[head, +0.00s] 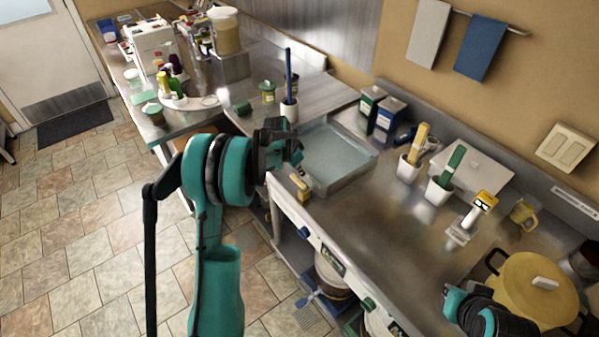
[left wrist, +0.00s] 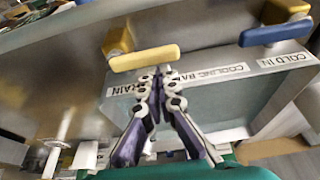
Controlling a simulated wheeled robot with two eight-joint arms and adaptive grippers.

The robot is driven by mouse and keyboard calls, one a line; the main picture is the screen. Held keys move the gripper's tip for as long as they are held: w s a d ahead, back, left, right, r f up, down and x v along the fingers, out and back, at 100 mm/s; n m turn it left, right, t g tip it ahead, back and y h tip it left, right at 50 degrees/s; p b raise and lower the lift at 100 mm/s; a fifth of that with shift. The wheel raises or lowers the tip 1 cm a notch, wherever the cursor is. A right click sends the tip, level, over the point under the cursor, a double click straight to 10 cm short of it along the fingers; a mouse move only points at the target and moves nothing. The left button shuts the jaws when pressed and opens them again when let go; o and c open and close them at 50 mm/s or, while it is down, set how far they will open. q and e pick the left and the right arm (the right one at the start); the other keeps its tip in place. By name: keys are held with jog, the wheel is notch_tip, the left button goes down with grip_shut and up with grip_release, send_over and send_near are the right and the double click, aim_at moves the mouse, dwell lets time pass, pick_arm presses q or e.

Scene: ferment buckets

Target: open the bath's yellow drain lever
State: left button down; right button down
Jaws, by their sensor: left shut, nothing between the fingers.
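My left gripper (head: 294,153) is near the bath's front left corner. Its closed fingertips (left wrist: 160,73) appear just below the yellow lever in the wrist view, with nothing between them; I cannot tell whether they touch it. My right arm shows at the lower right, its fingers not clear.
A blue lever (left wrist: 275,33) labelled COLD IN is to the right of the yellow one. Green and blue tins (head: 389,115) stand behind the bath. White pots with handled tools (head: 409,168) and a yellow lidded pot (head: 535,288) stand on the right counter. The tiled floor at left is clear.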

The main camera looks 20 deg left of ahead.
pick_arm(q)
jog(key=shift+s+a+n, duration=0.25)
jog(key=shift+n, duration=0.55)
jog(key=n, duration=0.1)
jog(key=s+n+y+b, duration=0.1)
jog(key=shift+a+n, duration=0.25)
jog(key=shift+n, duration=0.05)
jog(key=n, duration=0.1)
jog(key=s+n+y, duration=0.1)
jog(key=n, duration=0.1)
jog(key=n+b, duration=0.1)
jog(key=shift+s+a+y, duration=0.3)
jog(key=shift+s+y, duration=0.1)
jog(key=n, duration=0.2)
jog(key=s+n+y, duration=0.1)
jog(key=n, duration=0.1)
jog(key=s+n, duration=0.1)
jog(key=shift+s+d+n+g+y+b, duration=0.15)
jog(key=shift+n+g+y+b, duration=0.15)
jog(key=shift+n+b, duration=0.1)
jog(key=n, duration=0.1)
jog(key=s+n, duration=0.1)
jog(key=n, duration=0.1)
jog(key=shift+d+g+y, duration=0.3)
jog(key=shift+s+d, duration=0.1)
jog(key=shift+s, duration=0.05)
jog(key=shift+s+d, duration=0.1)
jog(key=shift+s, duration=0.05)
jog(key=shift+r, duration=0.1)
